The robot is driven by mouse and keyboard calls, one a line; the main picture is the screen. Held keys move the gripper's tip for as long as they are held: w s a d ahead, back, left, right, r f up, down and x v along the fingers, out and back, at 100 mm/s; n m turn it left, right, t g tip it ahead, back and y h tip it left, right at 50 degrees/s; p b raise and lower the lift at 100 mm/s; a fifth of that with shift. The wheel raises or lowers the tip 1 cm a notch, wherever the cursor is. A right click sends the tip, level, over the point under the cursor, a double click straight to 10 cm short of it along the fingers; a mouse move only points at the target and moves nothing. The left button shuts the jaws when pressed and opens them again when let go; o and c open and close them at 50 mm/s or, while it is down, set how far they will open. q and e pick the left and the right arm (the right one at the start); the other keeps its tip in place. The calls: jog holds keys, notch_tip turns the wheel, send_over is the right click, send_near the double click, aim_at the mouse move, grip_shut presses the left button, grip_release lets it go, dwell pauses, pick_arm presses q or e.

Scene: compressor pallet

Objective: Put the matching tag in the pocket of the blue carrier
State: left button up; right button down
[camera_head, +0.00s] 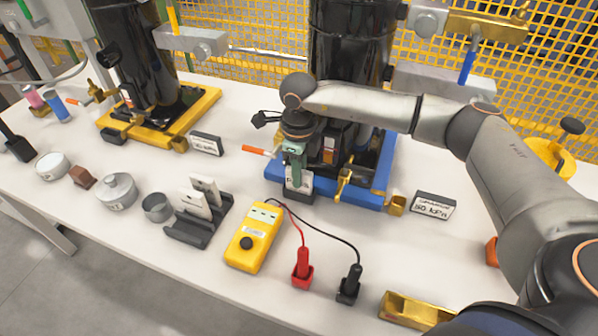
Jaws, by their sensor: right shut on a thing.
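The blue carrier (355,190) stands at the back centre and bears a tall black compressor (345,45). My right gripper (296,165) points down at its front left edge, shut on a white tag (299,183). The tag is upright, with dark print partly hidden by the fingers. Its lower end meets a dark pocket (299,198) at the carrier's front; I cannot tell how deep it sits. Other white tags (193,203) stand in a dark rack (190,232) to the left. My left gripper is not in view.
A yellow meter (253,238) with red (302,268) and black (349,284) probes stands in front. A label block (433,205) sits right of the carrier. A yellow carrier (165,118) holds another compressor at left. Metal cups and a brass tray (415,310) lie along the front.

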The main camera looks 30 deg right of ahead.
jog(key=shift+f, duration=0.15)
jog(key=c, duration=0.7)
grip_release()
jog(key=shift+c, duration=0.2)
jog(key=shift+c, duration=0.4)
jog(key=shift+c, duration=1.4)
jog(key=shift+r, duration=0.3)
jog(key=shift+r+p, duration=2.45)
jog(key=shift+r, duration=0.8)
